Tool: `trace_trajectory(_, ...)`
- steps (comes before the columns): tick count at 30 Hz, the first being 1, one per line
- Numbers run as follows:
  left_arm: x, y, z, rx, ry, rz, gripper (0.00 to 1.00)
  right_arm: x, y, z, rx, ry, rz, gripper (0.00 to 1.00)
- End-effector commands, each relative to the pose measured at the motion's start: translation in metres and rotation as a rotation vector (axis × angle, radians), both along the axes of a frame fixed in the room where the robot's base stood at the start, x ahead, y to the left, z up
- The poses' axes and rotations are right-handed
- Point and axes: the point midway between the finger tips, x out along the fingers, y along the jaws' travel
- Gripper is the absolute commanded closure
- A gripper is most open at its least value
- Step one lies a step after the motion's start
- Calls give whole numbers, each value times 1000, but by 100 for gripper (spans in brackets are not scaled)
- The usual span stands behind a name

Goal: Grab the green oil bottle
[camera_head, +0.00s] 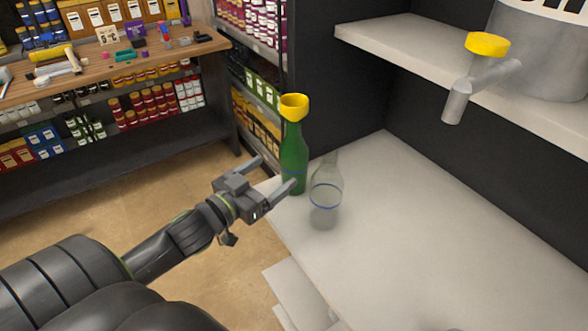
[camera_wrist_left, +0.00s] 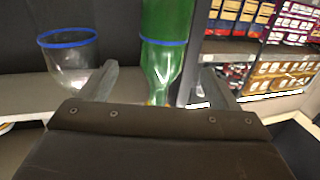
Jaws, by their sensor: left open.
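The green oil bottle (camera_head: 294,155) stands upright near the left edge of the white counter, with a yellow funnel-shaped top (camera_head: 294,106) and a blue ring low on its body. My left gripper (camera_head: 277,173) is open and empty, at the bottle's lower left in the head view. Its near finger overlaps the bottle's lower part there. In the left wrist view the green bottle (camera_wrist_left: 165,45) shows between the two spread fingers (camera_wrist_left: 158,72); I cannot tell whether either touches it. My right gripper is not in view.
A clear bottle (camera_head: 326,190) with a blue ring stands close to the right of the green one. The white counter (camera_head: 420,240) is clear to the right. A ledge (camera_head: 400,48) above holds a grey tank (camera_head: 540,60) with a yellow-capped spout (camera_head: 487,46). Stocked shelves stand at left.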

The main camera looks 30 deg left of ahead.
Motion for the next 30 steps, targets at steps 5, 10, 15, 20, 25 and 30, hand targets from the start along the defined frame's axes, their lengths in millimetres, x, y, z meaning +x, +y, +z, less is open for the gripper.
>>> trace_trajectory(5,27,-4,0,-3,-3,0,17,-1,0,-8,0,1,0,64)
trace_trajectory(10,46,-6,0,-2,-1,1,17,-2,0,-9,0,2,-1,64)
trace_trajectory(15,53,-7,1,0,0,0,17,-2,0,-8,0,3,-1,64)
trace_trajectory(20,71,-7,3,-2,-2,0,17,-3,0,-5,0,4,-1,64)
trace_trajectory(25,95,-8,3,-3,-1,0,17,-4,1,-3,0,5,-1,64)
trace_trajectory(30,104,-10,2,0,1,-1,17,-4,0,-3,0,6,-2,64)
